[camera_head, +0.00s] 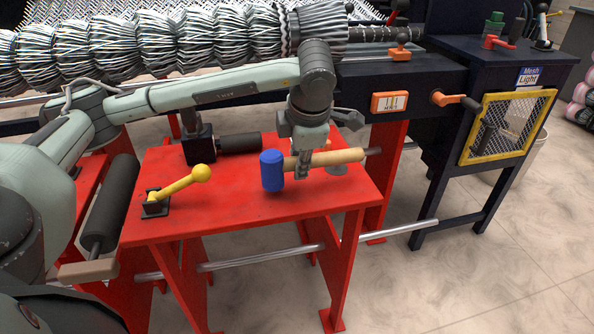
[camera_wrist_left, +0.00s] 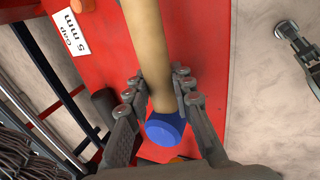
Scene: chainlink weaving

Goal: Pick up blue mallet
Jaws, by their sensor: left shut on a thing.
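The blue mallet has a blue head (camera_head: 272,171) and a tan wooden handle (camera_head: 335,158). In the head view it lies sideways over the red table, head to the left and handle to the right. My left gripper (camera_head: 302,170) comes down from above and is shut on the handle close to the head. In the left wrist view the gripper's fingers (camera_wrist_left: 158,92) sit on both sides of the handle (camera_wrist_left: 150,45), with the blue head (camera_wrist_left: 166,128) just below them. I cannot tell whether the mallet touches the table.
The red table (camera_head: 230,198) carries a lever with a yellow knob (camera_head: 201,173) on the left and a black roller (camera_head: 240,143) at the back. The table's front middle is clear.

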